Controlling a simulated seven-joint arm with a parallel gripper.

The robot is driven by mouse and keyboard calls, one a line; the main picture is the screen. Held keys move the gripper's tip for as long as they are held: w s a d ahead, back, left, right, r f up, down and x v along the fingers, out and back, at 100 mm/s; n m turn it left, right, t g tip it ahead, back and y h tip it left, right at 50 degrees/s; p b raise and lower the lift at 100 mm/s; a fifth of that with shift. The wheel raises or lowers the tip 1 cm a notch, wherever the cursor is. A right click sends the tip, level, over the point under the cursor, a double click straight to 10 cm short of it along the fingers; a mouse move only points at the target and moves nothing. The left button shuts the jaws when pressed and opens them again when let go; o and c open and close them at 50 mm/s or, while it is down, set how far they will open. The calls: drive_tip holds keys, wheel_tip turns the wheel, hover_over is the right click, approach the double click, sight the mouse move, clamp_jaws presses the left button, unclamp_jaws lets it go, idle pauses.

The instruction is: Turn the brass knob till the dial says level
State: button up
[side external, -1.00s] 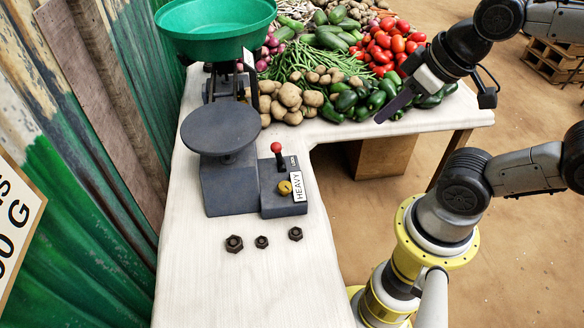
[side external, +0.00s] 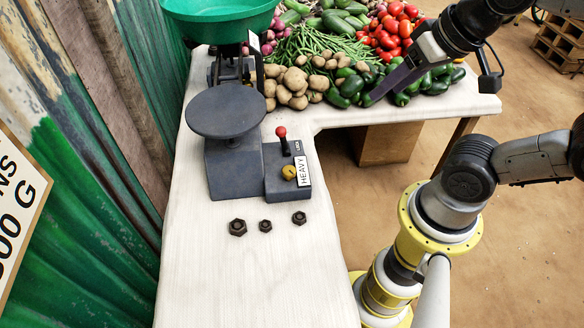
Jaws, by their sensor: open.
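The brass knob (side external: 289,173) is on the low dark control box (side external: 280,189) beside the balance. A white plate (side external: 302,171) on that box reads HEAVY; I take it as the dial's reading. The balance (side external: 227,111) has a flat dark plate at the front and a green pan (side external: 222,22) at the back. My gripper (side external: 376,96) is up and to the right of the box, over the vegetables, well apart from the knob. It is open and empty, seen from the side.
A red-tipped lever (side external: 282,134) stands on the box just behind the knob. Several dark hex nuts (side external: 265,226) lie on the white table (side external: 255,285) in front. Potatoes (side external: 292,85), peppers and tomatoes fill the back. The front of the table is clear.

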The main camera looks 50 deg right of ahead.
drive_tip(key=shift+o, duration=0.7)
drive_tip(key=w+m, duration=0.1)
drive_tip(key=m, duration=0.1)
drive_tip(key=w+m, duration=0.2)
drive_tip(key=w+d+r+m+h, duration=0.1)
drive_tip(key=w, duration=0.1)
drive_tip(key=shift+w+m+g, duration=0.2)
drive_tip(key=shift+m+g, duration=0.2)
drive_tip(key=m+g+h, duration=0.2)
drive_tip(key=m, duration=0.2)
hover_over(289, 171)
drive_tip(key=s, duration=0.2)
wheel_tip(289, 171, down, 9)
drive_tip(key=a+f+n, duration=0.2)
drive_tip(key=a+f, duration=0.3)
drive_tip(key=f, duration=0.3)
drive_tip(key=shift+g+h, duration=0.3)
drive_tip(key=x, duration=0.9)
drive_tip(key=s+x, duration=0.1)
drive_tip(key=x, duration=0.3)
drive_tip(key=shift+w+d+f, duration=0.1)
drive_tip(key=shift+w+f, duration=0.05)
drive_tip(key=shift+f, duration=0.25)
clamp_jaws()
